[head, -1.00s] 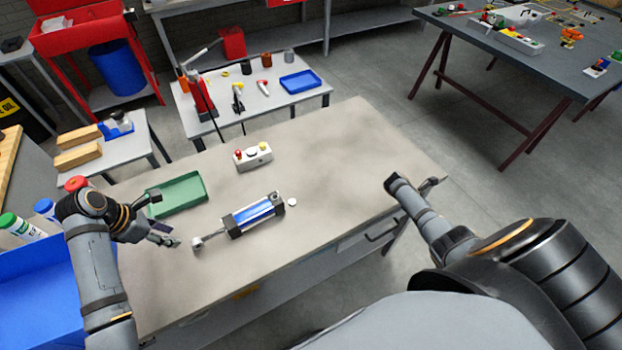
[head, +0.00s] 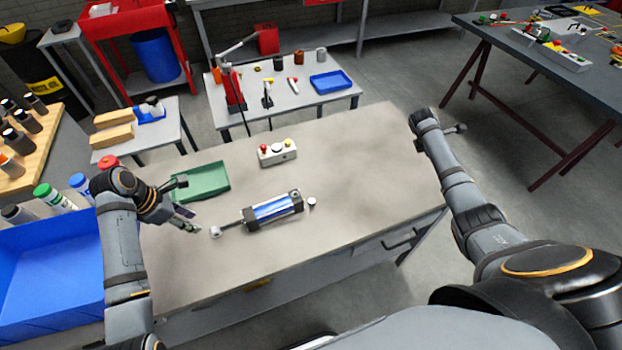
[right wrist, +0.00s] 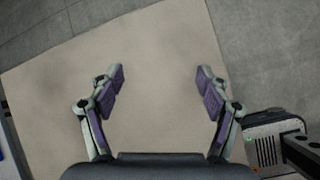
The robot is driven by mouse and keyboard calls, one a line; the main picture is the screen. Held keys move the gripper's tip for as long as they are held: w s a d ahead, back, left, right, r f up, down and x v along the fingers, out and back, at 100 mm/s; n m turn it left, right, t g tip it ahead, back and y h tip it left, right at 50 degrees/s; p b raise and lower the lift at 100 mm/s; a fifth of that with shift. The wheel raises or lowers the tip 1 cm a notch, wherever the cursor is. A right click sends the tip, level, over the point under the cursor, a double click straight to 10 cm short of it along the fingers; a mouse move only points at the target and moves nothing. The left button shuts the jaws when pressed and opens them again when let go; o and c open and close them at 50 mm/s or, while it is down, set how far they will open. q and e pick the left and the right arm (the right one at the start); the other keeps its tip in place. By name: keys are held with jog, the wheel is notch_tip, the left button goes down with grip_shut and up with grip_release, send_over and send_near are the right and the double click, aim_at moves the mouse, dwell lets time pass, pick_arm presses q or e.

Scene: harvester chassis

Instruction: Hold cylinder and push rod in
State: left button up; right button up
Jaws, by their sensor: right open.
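The blue cylinder (head: 277,207) with dark end caps lies on the workbench in the head view. Its thin rod (head: 232,225) sticks out to the left and ends in a round silvery eye (head: 215,232). My left gripper (head: 186,203) is open and empty, left of the rod eye and apart from it, near the green tray's front edge. My right gripper (right wrist: 160,85) is open and empty in the right wrist view, with bare bench top under its fingers. In the head view my right arm is at the bench's right end, far from the cylinder.
A green tray (head: 213,178) and a control box with buttons (head: 277,153) stand behind the cylinder. A small round piece (head: 312,202) stands just right of it. A blue bin (head: 50,262) is at the left. The bench's right half (head: 365,165) is clear.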

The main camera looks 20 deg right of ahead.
jog(key=w+a+f+y, duration=0.1)
jog(key=a, duration=0.7)
jog(key=w+a+f+n+y, duration=0.1)
jog(key=w+a, duration=0.1)
jog(key=a, duration=0.6)
jog(key=w+a+f+n+y, duration=0.1)
jog(key=w+a, duration=0.1)
jog(key=a, duration=0.6)
jog(key=shift+w+f+y, duration=0.15)
jog(key=shift+f+y, duration=0.1)
jog(key=shift+y, duration=0.05)
jog(key=a+r+n+y, duration=0.1)
jog(key=a+n+y, duration=0.1)
jog(key=a, duration=0.9)
notch_tip(320, 180, up, 4)
jog(key=y, duration=0.1)
send_over(299, 195)
jog(key=shift+w+f+n, duration=0.2)
jog(key=shift+w+n, duration=0.2)
notch_tip(299, 195, down, 11)
jog(key=shift+r, duration=0.2)
grip_shut()
